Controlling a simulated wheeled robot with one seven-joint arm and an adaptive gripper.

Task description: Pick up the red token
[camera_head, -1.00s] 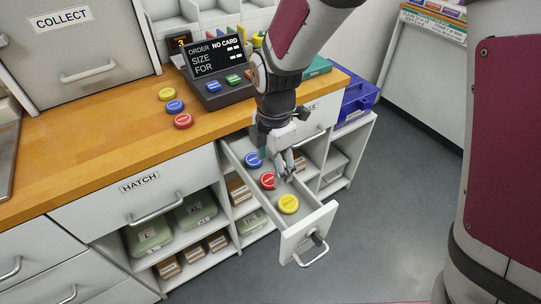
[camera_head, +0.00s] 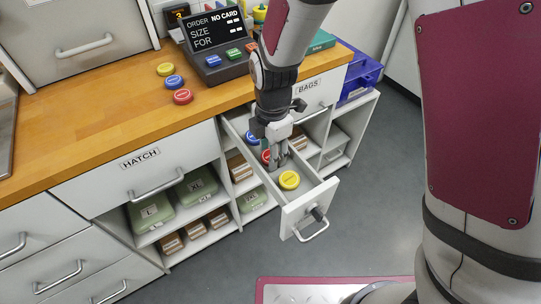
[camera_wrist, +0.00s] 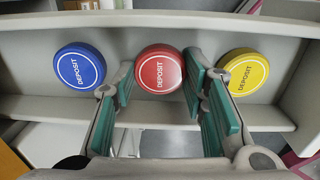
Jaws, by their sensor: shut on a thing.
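The red token (camera_head: 266,156), a round disc marked DEPOSIT, is in the open drawer (camera_head: 297,212). In the wrist view the red token (camera_wrist: 160,70) sits between my gripper's (camera_head: 276,163) two green-padded fingers, and my gripper is shut on it. In that view a blue token (camera_wrist: 79,66) lies to its left and a yellow token (camera_wrist: 245,72) to its right, each just outside the fingers. The head view shows the red token partly hidden by my fingers. I cannot tell whether it is off the drawer floor.
Another yellow (camera_head: 166,69), blue (camera_head: 174,82) and red token (camera_head: 182,97) lie on the wooden counter (camera_head: 95,122). An order display (camera_head: 213,47) with coloured buttons stands behind. The drawer walls surround my gripper closely. Open floor lies to the right.

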